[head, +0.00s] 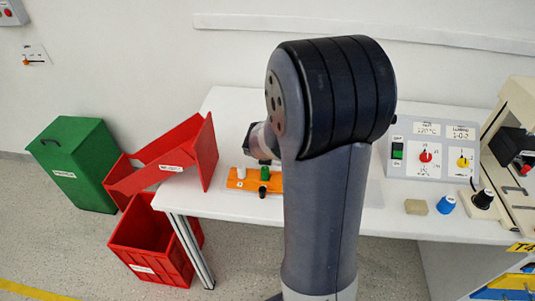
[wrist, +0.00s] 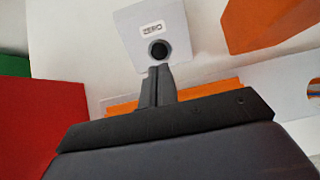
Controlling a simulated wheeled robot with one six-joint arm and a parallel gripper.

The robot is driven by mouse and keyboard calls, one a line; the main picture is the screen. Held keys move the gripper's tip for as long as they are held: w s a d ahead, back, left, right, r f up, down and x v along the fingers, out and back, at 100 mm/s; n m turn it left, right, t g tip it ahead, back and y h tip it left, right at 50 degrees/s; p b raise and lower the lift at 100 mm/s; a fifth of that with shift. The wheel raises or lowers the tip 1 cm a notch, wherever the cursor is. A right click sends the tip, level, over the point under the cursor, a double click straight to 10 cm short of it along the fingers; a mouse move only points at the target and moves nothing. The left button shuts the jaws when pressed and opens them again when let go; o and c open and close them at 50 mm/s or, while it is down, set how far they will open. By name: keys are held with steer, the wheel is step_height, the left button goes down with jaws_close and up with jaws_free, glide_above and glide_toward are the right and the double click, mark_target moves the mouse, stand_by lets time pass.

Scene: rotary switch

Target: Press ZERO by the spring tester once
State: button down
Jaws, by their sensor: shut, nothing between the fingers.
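In the wrist view a pale box carries a label reading ZERO and a round black ZERO button (wrist: 158,50) below it. My gripper (wrist: 158,72) is shut and empty, with its fingertips just below the button in the picture. I cannot tell whether the fingertips touch it. In the head view my arm hides the ZERO box and most of the gripper. An orange block (wrist: 265,22) at the upper right of the wrist view may be part of the spring tester; I cannot tell.
An orange board (head: 240,181) with small coloured parts lies on the white table (head: 225,104). Red bins (head: 140,240) and a green bin (head: 78,165) stand at the left. A control panel (head: 430,150) with knobs stands right of my arm, with a blue knob (head: 446,204) before it.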

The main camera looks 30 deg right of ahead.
steer(key=b+x, duration=0.1)
steer(key=x, duration=0.3)
steer(key=shift+w+d+f, duration=0.2)
steer(key=shift+f, duration=0.1)
